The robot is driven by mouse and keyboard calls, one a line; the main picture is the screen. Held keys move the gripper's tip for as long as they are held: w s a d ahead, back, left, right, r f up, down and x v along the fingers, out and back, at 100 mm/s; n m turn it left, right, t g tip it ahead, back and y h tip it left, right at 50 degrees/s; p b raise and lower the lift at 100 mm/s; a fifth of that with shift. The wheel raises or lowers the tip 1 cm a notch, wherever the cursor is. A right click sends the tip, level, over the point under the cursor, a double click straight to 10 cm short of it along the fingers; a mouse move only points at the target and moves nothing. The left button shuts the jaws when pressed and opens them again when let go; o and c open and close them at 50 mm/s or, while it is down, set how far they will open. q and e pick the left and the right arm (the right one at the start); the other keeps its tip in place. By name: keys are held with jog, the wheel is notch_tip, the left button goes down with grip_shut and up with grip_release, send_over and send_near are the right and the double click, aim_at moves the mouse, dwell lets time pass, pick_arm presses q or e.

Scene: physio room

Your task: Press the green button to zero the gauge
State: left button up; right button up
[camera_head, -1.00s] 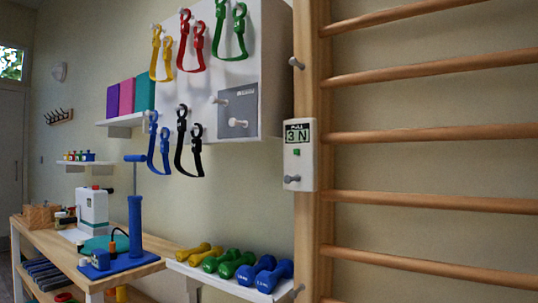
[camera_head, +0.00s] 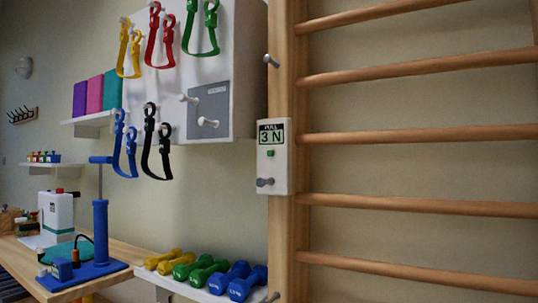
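The gauge (camera_head: 273,173) is a small white box fixed to the wooden upright of the wall bars. Its display (camera_head: 272,134) at the top reads 3 N. The green button (camera_head: 270,153) is a small square just below the display. A grey peg (camera_head: 265,182) sticks out below the button. Nothing covers the button. Neither of my grippers shows in the head view.
Wall bars (camera_head: 420,134) fill the right side. Left of the gauge hangs a white board (camera_head: 228,50) with coloured straps. Below it a low shelf (camera_head: 190,289) carries several dumbbells. A wooden table (camera_head: 125,252) with devices stands at the lower left.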

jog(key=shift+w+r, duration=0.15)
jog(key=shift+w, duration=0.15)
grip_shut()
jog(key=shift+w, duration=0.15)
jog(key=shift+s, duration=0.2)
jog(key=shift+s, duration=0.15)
